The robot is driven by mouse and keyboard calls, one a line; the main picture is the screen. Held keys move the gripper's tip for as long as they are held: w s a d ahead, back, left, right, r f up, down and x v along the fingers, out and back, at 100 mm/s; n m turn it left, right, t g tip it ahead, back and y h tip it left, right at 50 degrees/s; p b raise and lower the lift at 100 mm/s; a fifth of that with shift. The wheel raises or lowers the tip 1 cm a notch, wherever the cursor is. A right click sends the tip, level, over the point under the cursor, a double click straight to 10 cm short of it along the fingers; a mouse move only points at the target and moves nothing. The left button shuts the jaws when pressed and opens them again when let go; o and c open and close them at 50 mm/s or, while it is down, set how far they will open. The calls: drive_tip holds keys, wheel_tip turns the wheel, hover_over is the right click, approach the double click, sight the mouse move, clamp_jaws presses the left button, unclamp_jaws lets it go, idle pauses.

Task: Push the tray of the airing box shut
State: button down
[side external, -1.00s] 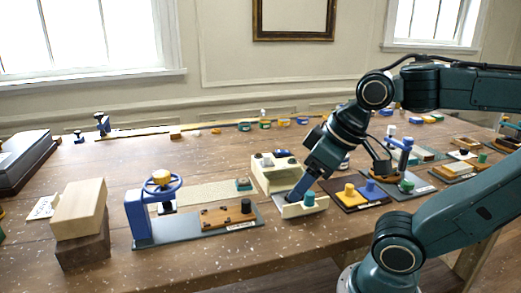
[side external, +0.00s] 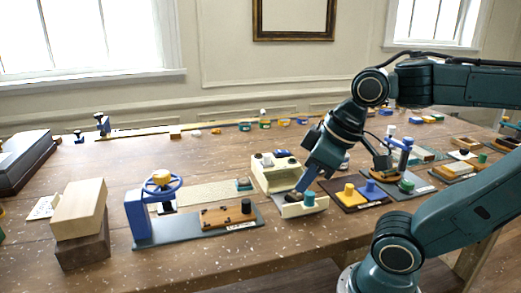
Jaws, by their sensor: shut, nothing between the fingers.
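The airing box (side external: 266,180) is a cream box near the middle of the table, with small items on its top. Its tray (side external: 292,211) sticks out toward the front edge, with a teal knob (side external: 309,199) on its front. A dark thing (side external: 291,196) shows in the open tray. My gripper (side external: 301,188) is shut and empty, pointing down above the tray, close behind the knob. I cannot tell whether its tip touches the tray.
Left of the box stands a blue press with a handwheel (side external: 162,184) on a grey base. Stacked blocks (side external: 80,209) stand at the left. Bare table lies in front of the tray.

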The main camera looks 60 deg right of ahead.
drive_tip(key=d+n+g+y, duration=0.3)
drive_tip(key=d+n+g, duration=0.4)
drive_tip(key=n, duration=1.5)
drive_tip(key=shift+w+d+f+n, duration=0.15)
drive_tip(key=shift+w+d+n, duration=0.25)
drive_tip(key=shift+d, duration=0.9)
drive_tip(key=shift+f, duration=0.15)
drive_tip(key=shift+x, duration=4.7)
drive_tip(key=shift+a+f, duration=0.15)
drive_tip(key=shift+w+d, duration=0.45)
drive_tip(key=shift+d, duration=0.4)
drive_tip(key=shift+w+d, duration=0.5)
drive_tip(key=shift+d, duration=0.3)
